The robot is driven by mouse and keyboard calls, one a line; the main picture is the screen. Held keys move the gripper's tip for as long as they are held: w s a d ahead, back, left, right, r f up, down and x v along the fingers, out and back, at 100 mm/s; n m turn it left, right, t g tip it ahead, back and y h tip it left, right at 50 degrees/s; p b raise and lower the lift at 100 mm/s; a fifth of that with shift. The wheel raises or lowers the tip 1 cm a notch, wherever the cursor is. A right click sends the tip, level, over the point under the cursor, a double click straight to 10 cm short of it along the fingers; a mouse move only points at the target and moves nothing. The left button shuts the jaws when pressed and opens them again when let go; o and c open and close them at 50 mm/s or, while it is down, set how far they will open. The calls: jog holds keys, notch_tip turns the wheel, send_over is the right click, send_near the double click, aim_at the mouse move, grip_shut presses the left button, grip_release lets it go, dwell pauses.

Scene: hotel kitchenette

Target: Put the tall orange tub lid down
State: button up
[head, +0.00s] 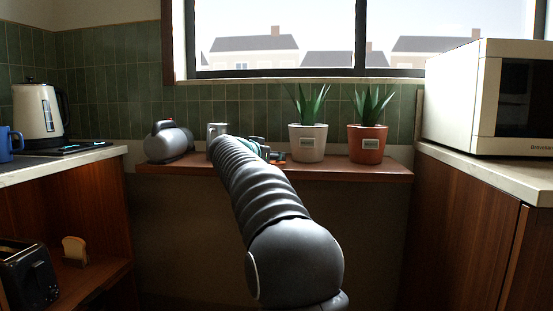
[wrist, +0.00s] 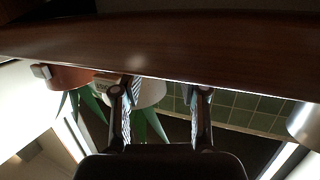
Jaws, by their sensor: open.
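I cannot make out a tall orange tub lid in either view. My gripper (wrist: 165,98) is open in the wrist view, with its two fingers apart and nothing seen between them but the white pot's edge and tiles behind. The fingers point towards the wooden shelf (wrist: 160,45), which fills the top of that picture. In the head view my arm reaches to the shelf (head: 370,168), and the gripper (head: 268,150) is mostly hidden behind it, left of the white pot. My arm also hides part of the shelf there.
A white potted plant (head: 308,143) and a terracotta potted plant (head: 367,145) stand right of the gripper. A grey rounded container (head: 168,145) and a metal cylinder (head: 217,130) stand left. A microwave (head: 490,100) is on the right counter, a kettle (head: 38,112) on the left.

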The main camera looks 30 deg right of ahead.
jog(key=b+v, duration=0.1)
jog(key=v, duration=0.8)
jog(key=shift+s+a, duration=0.15)
jog(key=shift+s, duration=0.05)
